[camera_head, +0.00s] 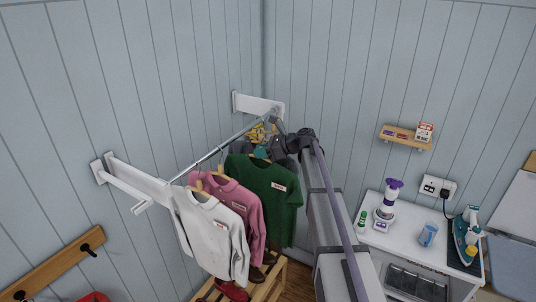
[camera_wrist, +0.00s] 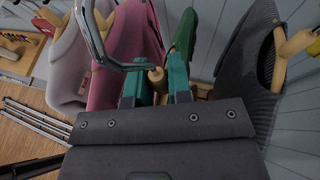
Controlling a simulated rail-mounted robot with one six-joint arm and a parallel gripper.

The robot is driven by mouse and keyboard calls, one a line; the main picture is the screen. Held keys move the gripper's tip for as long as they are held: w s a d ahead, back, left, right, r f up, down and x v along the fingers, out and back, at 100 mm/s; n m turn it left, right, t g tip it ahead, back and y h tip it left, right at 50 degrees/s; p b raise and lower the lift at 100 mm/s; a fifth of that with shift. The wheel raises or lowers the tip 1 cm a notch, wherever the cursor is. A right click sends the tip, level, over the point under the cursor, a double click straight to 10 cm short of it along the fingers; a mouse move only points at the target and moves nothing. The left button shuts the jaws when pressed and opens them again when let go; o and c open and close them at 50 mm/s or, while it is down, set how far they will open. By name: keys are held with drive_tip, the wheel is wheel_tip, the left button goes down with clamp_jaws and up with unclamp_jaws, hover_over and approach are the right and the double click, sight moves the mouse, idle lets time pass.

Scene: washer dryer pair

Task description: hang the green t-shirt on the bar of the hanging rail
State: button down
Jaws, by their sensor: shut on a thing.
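The green t-shirt (camera_head: 272,191) hangs from a wooden hanger beside the pink shirt, below the bar (camera_head: 222,147) of the hanging rail in the head view. In the wrist view, my gripper (camera_wrist: 156,84) is shut, its teal fingers around the wooden neck (camera_wrist: 157,74) of a hanger. A strip of green cloth (camera_wrist: 184,36) shows just behind the fingers. In the head view my gripper (camera_head: 261,152) is small, at the shirt's top. I cannot tell whether the hook rests on the bar.
A pink shirt (camera_head: 228,203) and a white shirt (camera_head: 211,236) hang to the left. A dark grey garment (camera_wrist: 250,62) on a wooden hanger is close on the right in the wrist view. A wooden rack (camera_head: 265,282) stands below. A white counter (camera_head: 402,238) is at right.

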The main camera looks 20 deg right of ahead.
drive_tip(key=shift+w+a, duration=2.65)
drive_tip(key=shift+w, duration=0.15)
drive_tip(key=shift+w+a+f+b, duration=0.15)
drive_tip(key=shift+f+b, duration=0.5)
drive_tip(key=shift+b, duration=0.05)
drive_tip(key=shift+w+a+f+b, duration=0.15)
drive_tip(key=shift+f+b, duration=0.5)
